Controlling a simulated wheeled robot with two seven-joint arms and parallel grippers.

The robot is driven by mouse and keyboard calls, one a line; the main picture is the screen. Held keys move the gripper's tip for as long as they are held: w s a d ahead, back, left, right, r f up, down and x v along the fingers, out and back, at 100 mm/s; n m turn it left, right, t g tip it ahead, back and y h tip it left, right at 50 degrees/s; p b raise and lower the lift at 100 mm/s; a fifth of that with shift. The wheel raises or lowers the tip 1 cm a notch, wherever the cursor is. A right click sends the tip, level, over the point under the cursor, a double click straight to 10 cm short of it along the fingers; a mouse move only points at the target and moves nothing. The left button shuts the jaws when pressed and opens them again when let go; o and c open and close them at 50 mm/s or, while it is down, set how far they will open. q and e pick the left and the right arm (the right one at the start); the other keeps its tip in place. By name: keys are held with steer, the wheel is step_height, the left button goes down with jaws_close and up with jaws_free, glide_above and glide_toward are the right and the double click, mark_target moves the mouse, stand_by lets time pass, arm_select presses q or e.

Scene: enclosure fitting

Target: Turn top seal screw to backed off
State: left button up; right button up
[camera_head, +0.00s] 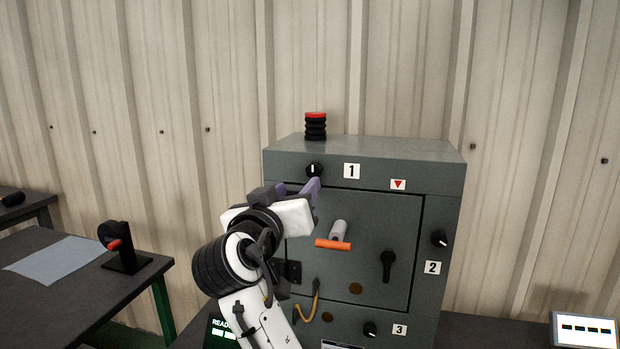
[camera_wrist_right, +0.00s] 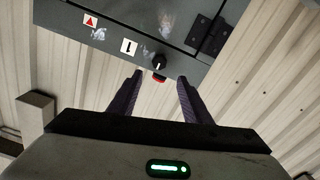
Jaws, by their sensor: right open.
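The top seal screw is a round black knob (camera_head: 314,170) with a white mark, left of the label 1 (camera_head: 351,171) at the top of the grey enclosure (camera_head: 400,150). It also shows in the right wrist view (camera_wrist_right: 159,62), ahead of and between the fingertips. My right gripper (camera_head: 302,187) is just below the knob in the head view, with purple fingers. In the right wrist view its fingers (camera_wrist_right: 160,80) are apart with nothing between them. Whether a finger touches the knob cannot be told. My left gripper is not in view.
A red-topped black stack (camera_head: 315,126) stands on the enclosure. Its door carries an orange T-handle (camera_head: 333,244) and a black handle (camera_head: 388,265). Other knobs sit by labels 2 (camera_head: 432,267) and 3 (camera_head: 399,329). A dark table (camera_head: 60,300) is at left.

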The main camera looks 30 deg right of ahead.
mark_target(312, 171)
steer(key=p+x, duration=0.2)
steer(key=x, duration=0.8)
steer(key=shift+s, duration=0.1)
steer(key=c, duration=1)
steer(key=shift+f+m+b, duration=0.25)
steer(key=shift+m+b, duration=0.15)
steer(key=shift+b, duration=0.3)
steer(key=shift+c, duration=0.2)
steer(key=shift+r, duration=0.25)
